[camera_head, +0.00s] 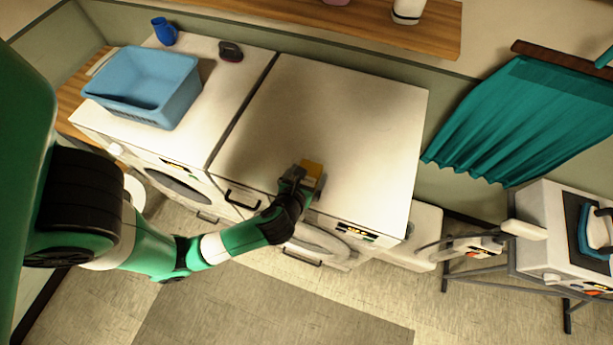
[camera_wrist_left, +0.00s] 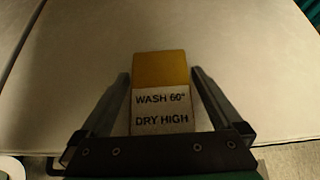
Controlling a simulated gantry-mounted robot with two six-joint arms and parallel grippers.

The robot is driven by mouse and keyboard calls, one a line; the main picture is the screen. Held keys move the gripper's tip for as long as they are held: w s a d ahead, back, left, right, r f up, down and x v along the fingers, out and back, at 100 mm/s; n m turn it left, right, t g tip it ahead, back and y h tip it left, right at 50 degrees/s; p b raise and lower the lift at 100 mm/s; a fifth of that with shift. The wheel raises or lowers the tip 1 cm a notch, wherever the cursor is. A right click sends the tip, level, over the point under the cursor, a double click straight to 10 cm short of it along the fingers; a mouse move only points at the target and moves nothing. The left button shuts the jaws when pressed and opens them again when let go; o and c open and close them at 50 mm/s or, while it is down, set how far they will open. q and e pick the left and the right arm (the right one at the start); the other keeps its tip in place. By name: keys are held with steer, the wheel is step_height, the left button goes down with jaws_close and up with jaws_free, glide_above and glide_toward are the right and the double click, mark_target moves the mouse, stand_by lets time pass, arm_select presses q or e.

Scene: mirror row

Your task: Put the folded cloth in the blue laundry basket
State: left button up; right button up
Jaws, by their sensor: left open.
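The folded cloth (camera_head: 313,170) looks like a small mustard-yellow block near the front of the right-hand machine's white top. In the left wrist view the cloth (camera_wrist_left: 160,68) has a pale part printed "WASH 60° DRY HIGH". My left gripper (camera_head: 302,181) is at the cloth. In the left wrist view its fingers (camera_wrist_left: 160,76) are open, one on each side of the cloth, with narrow gaps visible. The blue laundry basket (camera_head: 181,103) stands on the left-hand machine's top; no contents show inside. My right gripper is not in view.
A blue mug (camera_head: 164,31) and a small dark object (camera_head: 230,51) stand behind the basket. A wooden shelf (camera_head: 350,22) runs along the wall. A teal curtain (camera_head: 525,115) hangs at right, above an iron (camera_head: 598,232). The right-hand machine top (camera_head: 335,105) is otherwise clear.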

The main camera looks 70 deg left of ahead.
arm_select(q)
steer(key=shift+x, duration=0.95)
steer(key=c, duration=1.4)
steer(key=shift+o, duration=0.2)
steer(key=shift+r, duration=0.2)
